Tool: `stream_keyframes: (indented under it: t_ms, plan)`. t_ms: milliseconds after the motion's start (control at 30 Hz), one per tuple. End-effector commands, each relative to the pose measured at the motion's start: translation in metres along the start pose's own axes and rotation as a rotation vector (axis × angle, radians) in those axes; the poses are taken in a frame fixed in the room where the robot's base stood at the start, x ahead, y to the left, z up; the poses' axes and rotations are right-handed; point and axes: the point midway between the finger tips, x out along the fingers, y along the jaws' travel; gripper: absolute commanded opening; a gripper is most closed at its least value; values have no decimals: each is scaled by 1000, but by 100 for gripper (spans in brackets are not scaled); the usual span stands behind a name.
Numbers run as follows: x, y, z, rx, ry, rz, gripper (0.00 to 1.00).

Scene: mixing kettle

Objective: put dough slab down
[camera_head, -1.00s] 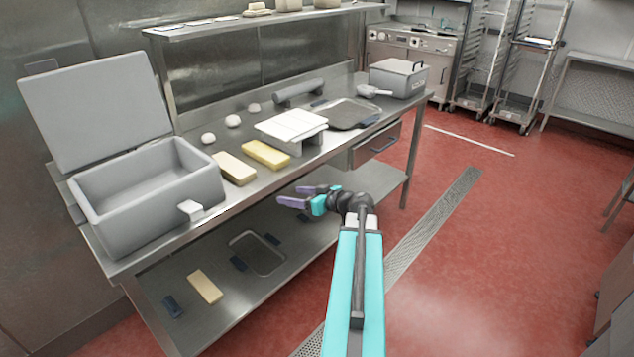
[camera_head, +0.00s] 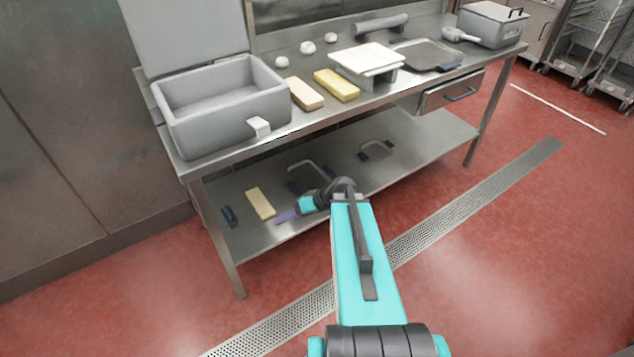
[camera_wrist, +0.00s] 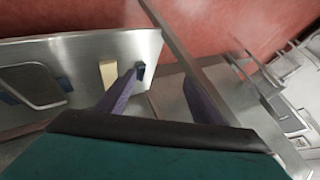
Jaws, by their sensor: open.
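A pale cream slab (camera_head: 260,203) lies flat on the lower shelf of the steel table; it also shows in the wrist view (camera_wrist: 108,73). Another cream slab (camera_head: 304,93) and a yellow slab (camera_head: 336,84) lie side by side on the tabletop. I cannot tell which is the dough slab. My gripper (camera_head: 288,215) is near the front of the lower shelf, right of the cream slab there. In the wrist view its purple fingers (camera_wrist: 163,97) are spread with nothing between them. One finger is mostly hidden in the head view.
A small dark blue block (camera_head: 229,216) lies left of the shelf slab. A tray outline with blue grips (camera_head: 308,177) lies right of it. A table leg (camera_head: 222,240) stands at the shelf's front left.

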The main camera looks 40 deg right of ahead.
Motion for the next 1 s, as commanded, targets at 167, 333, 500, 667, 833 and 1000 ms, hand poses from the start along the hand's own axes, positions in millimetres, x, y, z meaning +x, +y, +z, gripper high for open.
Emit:
stream_keyframes:
  t_ms: [167, 333, 500, 667, 833, 1000]
  plan:
    - [48, -31, 61, 48, -189, 2, 61]
    - [80, -56, 121, 83, -362, 33, 61]
    - [102, -76, 182, 105, -528, 89, 61]
    - [112, -90, 238, 111, -674, 166, 61]
    - [113, -99, 294, 103, -813, 268, 61]
    - [106, -102, 342, 79, -928, 388, 61]
